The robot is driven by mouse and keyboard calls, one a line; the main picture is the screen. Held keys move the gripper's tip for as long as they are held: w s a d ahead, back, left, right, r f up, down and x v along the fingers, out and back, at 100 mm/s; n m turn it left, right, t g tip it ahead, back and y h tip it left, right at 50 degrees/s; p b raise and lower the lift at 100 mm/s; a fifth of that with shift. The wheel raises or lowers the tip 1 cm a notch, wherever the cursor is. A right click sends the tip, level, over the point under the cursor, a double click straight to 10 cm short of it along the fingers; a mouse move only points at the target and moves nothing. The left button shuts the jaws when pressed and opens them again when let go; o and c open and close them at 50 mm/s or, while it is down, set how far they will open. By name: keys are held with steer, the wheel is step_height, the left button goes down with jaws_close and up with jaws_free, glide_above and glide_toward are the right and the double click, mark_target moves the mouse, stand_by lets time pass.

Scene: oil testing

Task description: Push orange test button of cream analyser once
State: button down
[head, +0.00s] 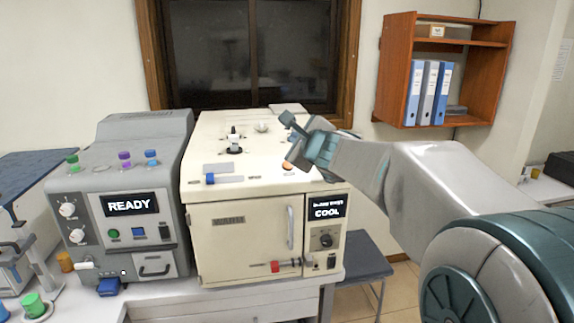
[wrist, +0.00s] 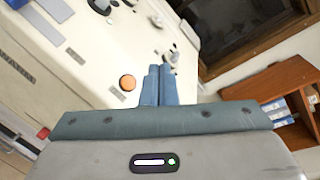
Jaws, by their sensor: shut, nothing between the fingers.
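The cream analyser (head: 235,235) stands on the bench in the middle of the head view, with a small screen reading COOL at its right front. Its orange test button (head: 287,166) is on the top near the front right, close to my gripper. In the wrist view the round orange button (wrist: 127,82) shows just left of my fingers, apart from them in the picture. My gripper (wrist: 157,68) has its two blue fingers together and empty. In the head view my gripper (head: 291,127) is above the analyser's top; its exact height above the button is hard to tell.
A grey machine (head: 115,180) reading READY stands left of the analyser. Knobs and fittings (head: 234,143) rise from the analyser's top behind the button. A blue-capped item (head: 211,179) sits at its front edge. A wooden shelf (head: 395,85) with binders hangs on the wall at right.

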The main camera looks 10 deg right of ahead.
mark_target(288, 165)
steer(key=shift+w+f+b, duration=0.85)
steer(key=shift+f+b, duration=0.15)
steer(key=shift+f, duration=0.2)
steer(key=shift+w+f+b, duration=0.8)
steer(key=shift+f+b, duration=0.25)
steer(key=shift+f, duration=0.2)
steer(key=shift+w+f+b, duration=0.85)
steer(key=shift+f+b, duration=0.15)
steer(key=shift+f, duration=0.2)
steer(key=shift+f, duration=0.1)
steer(key=shift+w+f+b, duration=0.2)
steer(key=shift+w+b, duration=0.05)
steer(key=shift+b, duration=0.25)
steer(key=shift+w+f+b, duration=0.2)
steer(key=shift+f+b, duration=0.2)
steer(key=shift+b, duration=0.05)
steer(key=shift+r, duration=0.1)
steer(key=shift+s+r+p, duration=0.45)
steer(key=shift+r, duration=0.15)
